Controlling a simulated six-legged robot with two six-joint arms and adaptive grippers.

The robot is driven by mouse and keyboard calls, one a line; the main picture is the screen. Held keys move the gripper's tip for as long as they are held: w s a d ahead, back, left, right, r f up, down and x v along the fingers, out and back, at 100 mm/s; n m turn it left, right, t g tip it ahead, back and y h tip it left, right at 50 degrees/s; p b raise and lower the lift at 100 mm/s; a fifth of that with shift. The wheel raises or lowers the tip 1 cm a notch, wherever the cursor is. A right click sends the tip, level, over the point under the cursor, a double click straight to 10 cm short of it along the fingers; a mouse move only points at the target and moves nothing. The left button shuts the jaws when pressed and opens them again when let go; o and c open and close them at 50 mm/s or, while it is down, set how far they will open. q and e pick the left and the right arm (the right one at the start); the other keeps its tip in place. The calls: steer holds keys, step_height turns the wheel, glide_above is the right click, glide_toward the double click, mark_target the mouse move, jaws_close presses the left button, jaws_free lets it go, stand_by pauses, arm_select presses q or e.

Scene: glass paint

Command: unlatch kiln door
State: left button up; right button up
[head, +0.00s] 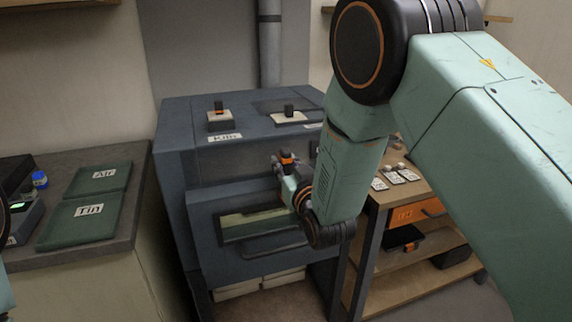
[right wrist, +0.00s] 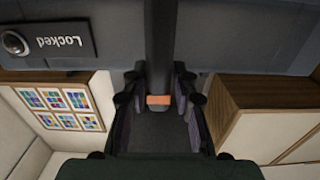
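The blue-grey kiln (head: 172,135) stands in the middle of the head view. Its door (head: 205,240) has a long window and a bar handle (head: 275,247) and looks closed. My right gripper (head: 287,158) is at the upper right of the door, at the dark latch lever with an orange band. In the right wrist view the latch lever (right wrist: 161,45) runs down between the fingertips of my right gripper (right wrist: 159,98), which look pressed against both its sides. A "Locked" sign (right wrist: 66,42) shows upside down beside it. My left gripper is not in view.
Two switches (head: 219,120) (head: 289,117) stand on the kiln's top. A counter at left holds green trays (head: 84,219) and a blue-capped jar (head: 40,180). A wooden shelf unit (head: 400,285) stands close on the kiln's right. My right arm hides part of both.

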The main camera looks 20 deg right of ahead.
steer(key=shift+w+d+f, duration=0.15)
steer(key=shift+c, duration=1.3)
jaws_close()
steer(key=shift+m, duration=0.3)
steer(key=m, duration=0.1)
steer(key=d+m, duration=0.1)
steer(key=shift+f+m+b, duration=0.1)
steer(key=shift+m+b, duration=0.2)
steer(key=shift+d+f+m+b, duration=0.4)
steer(key=shift+f+m+b, duration=0.25)
steer(key=shift+m, duration=1.8)
steer(key=shift+d+f+m+b, duration=0.5)
steer(key=shift+m+b, duration=0.3)
steer(key=shift+m, duration=1.6)
steer(key=shift+d+f+m+b, duration=0.35)
steer(key=shift+f+m+b, duration=0.35)
steer(key=shift+m, duration=1.75)
